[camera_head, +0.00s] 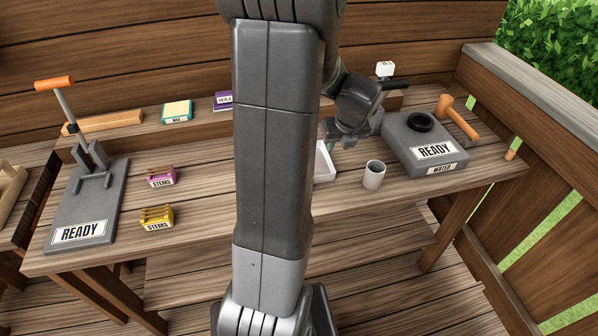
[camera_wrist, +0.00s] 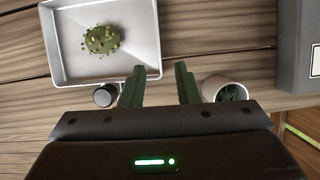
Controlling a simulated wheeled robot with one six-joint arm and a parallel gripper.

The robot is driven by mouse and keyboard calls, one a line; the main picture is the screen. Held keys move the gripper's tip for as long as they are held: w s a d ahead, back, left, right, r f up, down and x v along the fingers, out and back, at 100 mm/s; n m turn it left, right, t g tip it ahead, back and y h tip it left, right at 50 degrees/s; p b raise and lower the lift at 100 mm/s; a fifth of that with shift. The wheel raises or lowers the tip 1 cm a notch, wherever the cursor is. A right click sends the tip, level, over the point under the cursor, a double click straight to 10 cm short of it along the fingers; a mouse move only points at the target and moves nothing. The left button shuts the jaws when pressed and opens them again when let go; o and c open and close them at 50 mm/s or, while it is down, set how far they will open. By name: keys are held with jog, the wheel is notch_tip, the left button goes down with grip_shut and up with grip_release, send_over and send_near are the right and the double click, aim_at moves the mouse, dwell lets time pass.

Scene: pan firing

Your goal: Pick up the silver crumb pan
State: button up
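The silver crumb pan is a shallow, light, square-sided tray (camera_wrist: 72,66) at the upper left of the wrist view, with a green crumbly clump (camera_wrist: 103,40) in it. In the head view only a strip of the pan (camera_head: 327,164) shows to the right of my arm, which hides the rest. My gripper (camera_wrist: 160,80) is open and empty in the wrist view. Its left fingertip is close to the pan's lower right corner; I cannot tell whether they touch. In the head view the gripper (camera_head: 345,138) is above the bench near the pan.
A pale cup (camera_head: 374,176) stands right of the pan, with dark green bits inside in the wrist view (camera_wrist: 228,92). A small dark-topped round object (camera_wrist: 105,95) is below the pan. A grey READY block (camera_head: 400,140) stands right. Yellow and pink STEMS boxes (camera_head: 157,217) (camera_head: 160,177) are left.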

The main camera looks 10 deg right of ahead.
send_over(331, 161)
jog(key=s, duration=0.2)
notch_tip(331, 161, down, 5)
jog(key=shift+w+d+r, duration=0.1)
jog(key=shift+w+d, duration=0.05)
jog(key=shift+x, duration=2.65)
grip_shut()
